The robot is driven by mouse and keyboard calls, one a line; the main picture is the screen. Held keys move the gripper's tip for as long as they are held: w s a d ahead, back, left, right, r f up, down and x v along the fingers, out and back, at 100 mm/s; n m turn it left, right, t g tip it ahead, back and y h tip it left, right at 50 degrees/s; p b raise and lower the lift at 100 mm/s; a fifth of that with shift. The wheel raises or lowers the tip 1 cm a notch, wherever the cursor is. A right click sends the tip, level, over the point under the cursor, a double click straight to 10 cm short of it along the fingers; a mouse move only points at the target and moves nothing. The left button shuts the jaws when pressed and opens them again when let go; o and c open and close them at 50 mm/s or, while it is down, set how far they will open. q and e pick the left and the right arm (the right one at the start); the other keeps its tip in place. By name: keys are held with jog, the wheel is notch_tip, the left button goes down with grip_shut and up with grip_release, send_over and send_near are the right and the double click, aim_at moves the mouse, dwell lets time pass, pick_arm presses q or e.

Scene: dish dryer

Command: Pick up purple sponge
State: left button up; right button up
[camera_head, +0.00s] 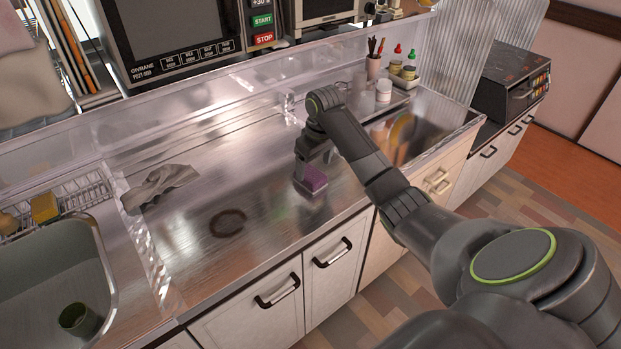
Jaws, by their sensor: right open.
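A small purple sponge (315,179) lies on the metal counter (262,245), near its front edge right of the middle. My right gripper (308,185) points down at the sponge, with its fingers right at it. The jaws are open, and the near finger hides part of the sponge's left side. I cannot tell whether the fingers touch the sponge. My left gripper is not in view.
A grey cloth (160,184) and a dark ring (228,222) lie on the counter to the left. The sink (55,262) with a green cup (78,318) is at far left. A microwave (175,40) stands behind. Bottles and a utensil cup (374,66) stand at the back right.

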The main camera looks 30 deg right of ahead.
aim_at(311, 173)
jog(key=f, duration=0.2)
jog(key=w+f, duration=0.1)
jog(key=f, duration=0.1)
jog(key=shift+w+a+f, duration=0.15)
jog(key=shift+a+f, duration=0.05)
jog(key=c, duration=1.1)
jog(key=shift+o, duration=0.2)
jog(key=shift+r, duration=0.1)
notch_tip(311, 173, up, 10)
jog(key=o, duration=0.4)
jog(key=c, duration=0.3)
jog(key=shift+a, duration=0.1)
